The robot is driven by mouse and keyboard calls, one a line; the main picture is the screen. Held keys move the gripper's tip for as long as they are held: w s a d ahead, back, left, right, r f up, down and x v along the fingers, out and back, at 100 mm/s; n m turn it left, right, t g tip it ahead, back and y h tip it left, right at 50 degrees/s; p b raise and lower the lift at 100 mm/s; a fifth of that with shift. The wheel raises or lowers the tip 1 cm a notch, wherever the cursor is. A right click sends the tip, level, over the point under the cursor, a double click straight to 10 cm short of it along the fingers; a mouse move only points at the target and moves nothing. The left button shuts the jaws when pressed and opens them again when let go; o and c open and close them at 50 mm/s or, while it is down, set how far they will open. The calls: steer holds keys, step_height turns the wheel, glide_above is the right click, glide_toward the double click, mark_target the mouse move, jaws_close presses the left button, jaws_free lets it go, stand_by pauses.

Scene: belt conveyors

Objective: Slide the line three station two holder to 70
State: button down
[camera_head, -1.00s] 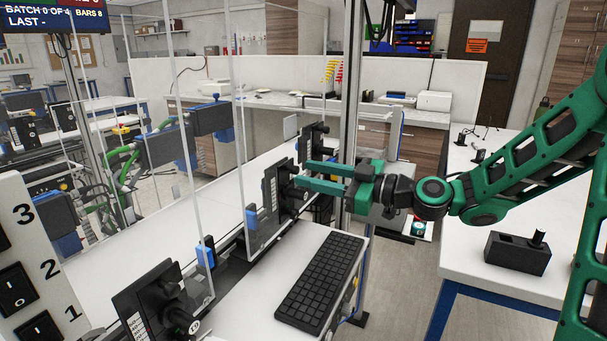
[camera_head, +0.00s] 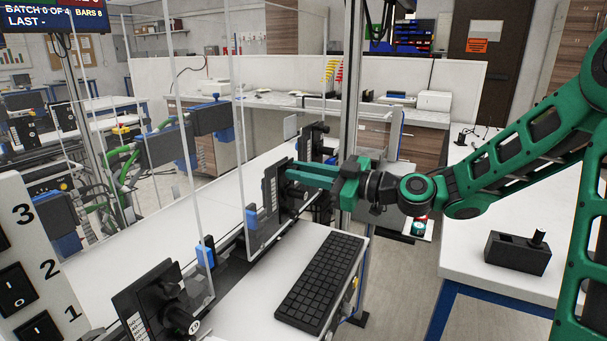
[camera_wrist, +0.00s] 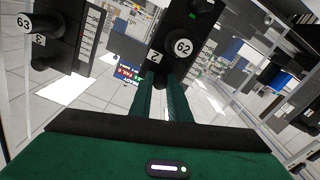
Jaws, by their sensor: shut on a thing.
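The station two holder (camera_head: 275,196) is a black upright plate with a scale strip and a knob, the middle one of the row in the head view. In the wrist view the same black holder (camera_wrist: 172,20) carries a round tag reading 62 and a small plate reading 2. My green gripper (camera_head: 292,172) reaches it from the right, and its fingers are close together at the holder's knob. In the wrist view my fingers (camera_wrist: 163,84) are shut on the knob just below the 62 tag. The gripped part is mostly hidden.
Another holder (camera_wrist: 72,30) tagged 63 stands left in the wrist view. A near holder (camera_head: 155,305) and a far holder (camera_head: 314,138) flank mine. Clear guard panels rise behind. A keyboard (camera_head: 318,283) lies in front, and a white table (camera_head: 500,235) is at right.

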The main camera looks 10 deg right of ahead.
steer(key=shift+r, duration=0.15)
steer(key=c, duration=1.7)
jaws_free()
steer(key=shift+o, duration=0.2)
steer(key=shift+d, duration=0.1)
steer(key=shift+s+d, duration=0.2)
steer(key=shift+d, duration=0.05)
steer(key=v, duration=1)
